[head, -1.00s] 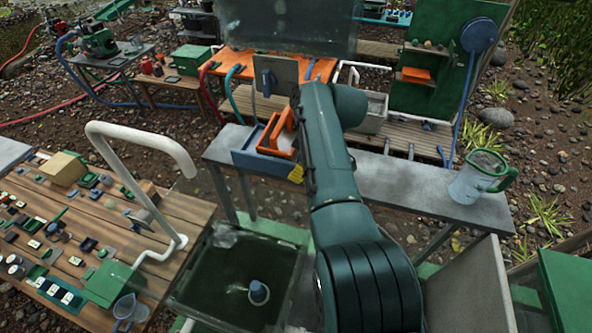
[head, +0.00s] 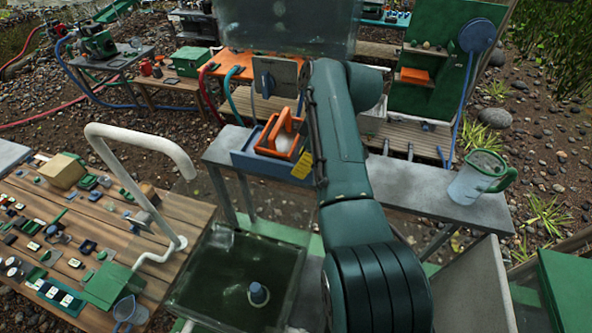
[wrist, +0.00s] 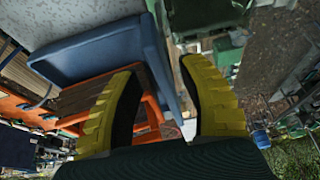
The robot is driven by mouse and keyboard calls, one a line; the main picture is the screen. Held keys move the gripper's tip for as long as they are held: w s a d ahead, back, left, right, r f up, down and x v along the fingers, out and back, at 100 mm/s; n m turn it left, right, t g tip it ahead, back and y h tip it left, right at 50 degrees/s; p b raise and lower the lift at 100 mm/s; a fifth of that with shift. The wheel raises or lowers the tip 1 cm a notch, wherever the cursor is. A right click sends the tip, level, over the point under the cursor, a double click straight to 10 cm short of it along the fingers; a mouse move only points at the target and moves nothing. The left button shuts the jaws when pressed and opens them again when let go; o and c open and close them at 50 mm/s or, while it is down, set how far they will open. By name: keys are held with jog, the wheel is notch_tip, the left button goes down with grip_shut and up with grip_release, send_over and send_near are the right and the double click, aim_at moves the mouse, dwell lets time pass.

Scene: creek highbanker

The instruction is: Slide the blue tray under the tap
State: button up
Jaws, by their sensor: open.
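The blue tray (head: 262,168) sits on the grey bench, at the bench's left end in the head view. An orange carrier with a raised handle (head: 283,151) stands in it. The tray also fills the upper middle of the wrist view (wrist: 100,56), with the orange carrier (wrist: 152,104) below it. My gripper (head: 303,165) is open, its yellow fingers at the tray's right end; the wrist view shows them spread (wrist: 160,90) with nothing clamped. Contact with the tray cannot be told. A grey plate with a dark blue knob (head: 268,78), possibly the tap, stands behind the tray.
The grey bench (head: 395,188) is clear right of my arm up to a clear jug with a green handle (head: 478,175). A white curved pipe (head: 150,145) rises by the cluttered wooden table (head: 120,215). A water-filled tub (head: 235,275) is in front.

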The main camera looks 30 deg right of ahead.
jog(key=v, duration=0.7)
jog(key=shift+d+r, duration=0.1)
